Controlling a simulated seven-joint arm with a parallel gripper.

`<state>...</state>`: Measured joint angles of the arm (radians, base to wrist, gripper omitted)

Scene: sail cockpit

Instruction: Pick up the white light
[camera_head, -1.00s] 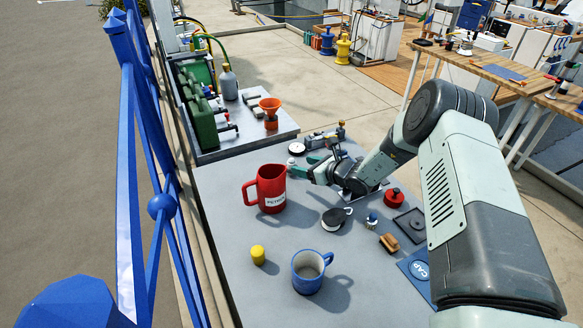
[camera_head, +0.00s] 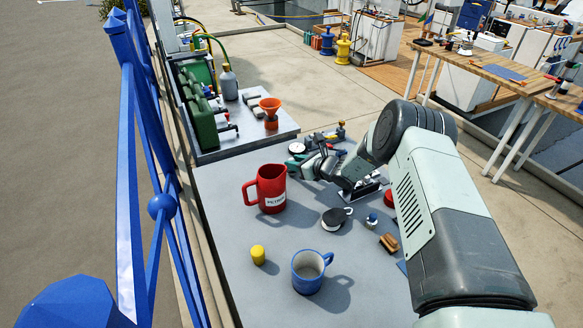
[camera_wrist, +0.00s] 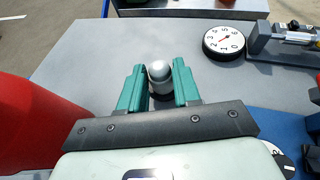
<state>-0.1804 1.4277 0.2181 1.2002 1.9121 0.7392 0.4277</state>
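In the head view my gripper (camera_head: 295,157) is low over the grey table, behind and right of the red jug, and I cannot make out the light there.
The red jug (camera_head: 271,188) stands close on the gripper's left, also large in the wrist view (camera_wrist: 30,125). A round dial gauge (camera_wrist: 224,40) lies beyond to the right, beside a grey metal device (camera_wrist: 285,38).

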